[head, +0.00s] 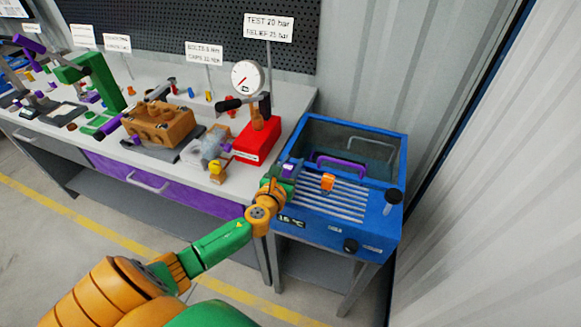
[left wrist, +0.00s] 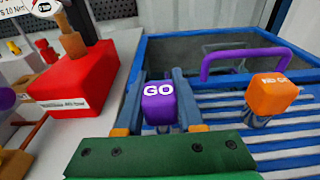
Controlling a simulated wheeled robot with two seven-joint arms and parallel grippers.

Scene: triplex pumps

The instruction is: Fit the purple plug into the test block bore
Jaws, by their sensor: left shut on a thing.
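The purple plug (left wrist: 158,108), lettered GO, sits between the two fingers of my left gripper (head: 284,178) in the left wrist view. The gripper is shut on it, above the left end of the slatted top of the blue machine. The plug's purple head also shows in the head view (head: 288,170); its lower end is hidden. An orange plug (left wrist: 271,96), its lettering partly legible as NO GO, stands to the right on the slats; it also shows in the head view (head: 327,182). I cannot tell which thing is the test block, and no bore shows clearly. My right gripper is out of view.
The blue machine (head: 372,236) has an open-topped glazed tank with a purple handle (head: 342,160) behind the slats. A red block with a gauge (head: 258,145) stands left on the bench. A brown pump block (head: 158,124) and small parts crowd the bench.

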